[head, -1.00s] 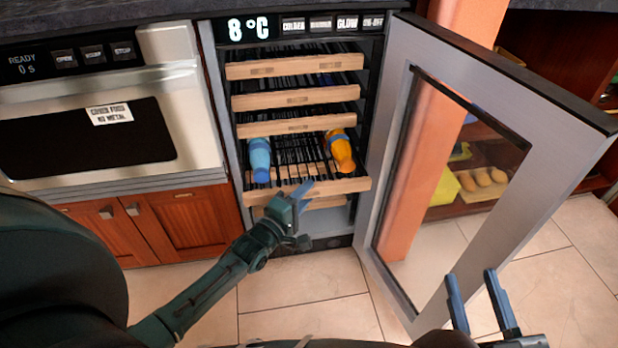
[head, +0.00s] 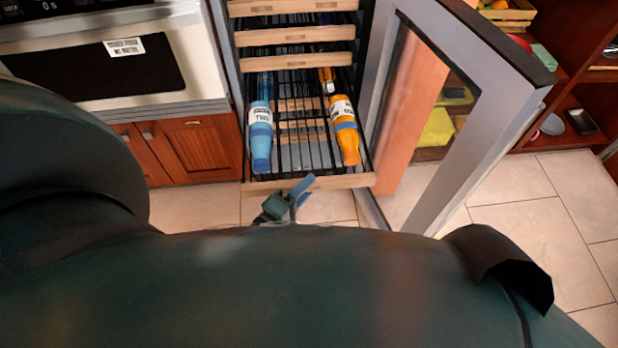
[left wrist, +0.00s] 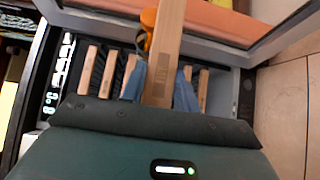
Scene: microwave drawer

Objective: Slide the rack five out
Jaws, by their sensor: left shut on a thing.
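A wire rack with a pale wooden front (head: 345,181) stands far out of the open wine cooler, below the other racks. Its number cannot be read. A blue bottle (head: 261,138) lies on its left side and an orange bottle (head: 345,132) on its right side. My left gripper (head: 299,187) is at the middle of the wooden front. In the left wrist view my left gripper (left wrist: 160,88) has its blue fingers on both sides of the wooden front (left wrist: 168,40) and is shut on it. My right gripper is out of view.
The cooler's glass door (head: 470,130) stands open to the right, close beside the rack. Other wooden-fronted racks (head: 295,61) sit inside above. An oven (head: 110,65) and red cabinet (head: 190,150) are on the left. Tiled floor (head: 540,215) is free at right.

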